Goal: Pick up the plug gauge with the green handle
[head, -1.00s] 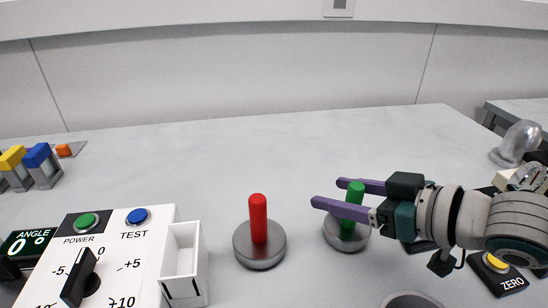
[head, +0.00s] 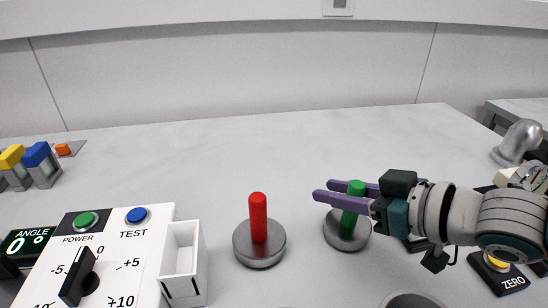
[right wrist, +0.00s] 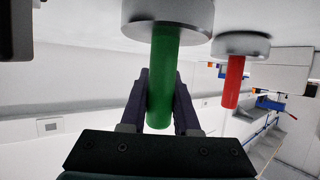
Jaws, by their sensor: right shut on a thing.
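The plug gauge with the green handle (head: 349,225) stands upright on its round grey metal base (head: 346,240) at the right of the table's middle. My right gripper (head: 336,194) reaches in from the right, its purple fingers shut on the green handle. In the right wrist view the green handle (right wrist: 176,75) lies between the two dark fingers (right wrist: 168,100), and its base is still against the table surface. A second gauge with a red handle (head: 258,218) stands upright to the left, untouched; it also shows in the right wrist view (right wrist: 234,80). My left gripper is not in view.
A white control panel (head: 130,255) with buttons and a knob is at front left, with a white open bin (head: 182,262) beside it. A yellow ZERO button (head: 497,264) is at front right. Yellow and blue blocks (head: 36,154) stand far left. The table's back middle is clear.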

